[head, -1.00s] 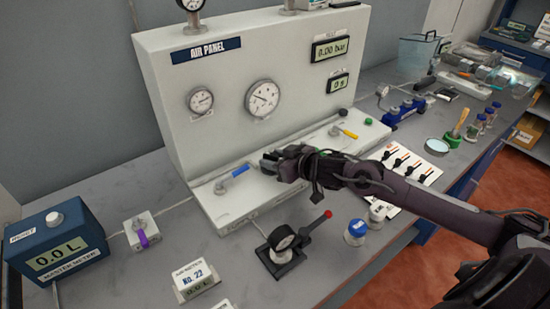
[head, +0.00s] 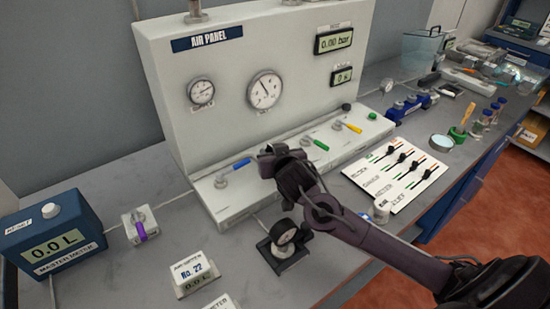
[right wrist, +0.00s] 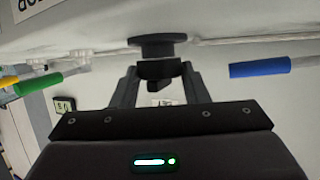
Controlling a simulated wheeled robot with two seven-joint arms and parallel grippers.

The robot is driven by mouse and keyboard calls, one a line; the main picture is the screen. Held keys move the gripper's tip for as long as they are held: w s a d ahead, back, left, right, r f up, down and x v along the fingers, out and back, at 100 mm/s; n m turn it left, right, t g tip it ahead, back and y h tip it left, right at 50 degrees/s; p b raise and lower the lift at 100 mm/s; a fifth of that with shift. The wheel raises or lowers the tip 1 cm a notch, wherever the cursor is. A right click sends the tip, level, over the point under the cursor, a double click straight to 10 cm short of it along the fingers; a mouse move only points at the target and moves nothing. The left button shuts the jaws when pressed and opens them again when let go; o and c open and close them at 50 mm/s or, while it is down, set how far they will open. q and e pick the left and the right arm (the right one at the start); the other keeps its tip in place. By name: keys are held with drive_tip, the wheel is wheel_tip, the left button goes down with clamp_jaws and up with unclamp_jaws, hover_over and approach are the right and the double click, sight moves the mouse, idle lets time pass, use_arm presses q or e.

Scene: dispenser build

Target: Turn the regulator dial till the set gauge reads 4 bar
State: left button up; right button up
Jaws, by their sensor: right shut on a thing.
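The regulator dial, a dark round knob (right wrist: 157,46), shows in the right wrist view on the white panel base. My right gripper (right wrist: 160,72) is shut on it, one finger at each side. In the head view the right gripper (head: 273,153) hides the dial, between the blue and green valve handles. Two round gauges sit on the air panel: a small one (head: 201,92) and a larger one (head: 265,90) whose needle points up and slightly left. Their labels are too small to read, so I cannot tell which is the set gauge. My left gripper is not in view.
Blue (head: 241,164), green (head: 321,145) and yellow (head: 354,128) valve handles line the panel base (head: 240,208). A black stand with a dial (head: 285,238) is near my right arm. A digital display (head: 334,39) reads 0.00 bar. A white lever card (head: 400,172) lies to the right.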

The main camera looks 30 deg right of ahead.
idle(0.3)
drive_tip(key=o, duration=1)
drive_tip(key=shift+c, duration=0.2)
drive_tip(key=shift+r, duration=0.1)
wheel_tip(320, 180, up, 20)
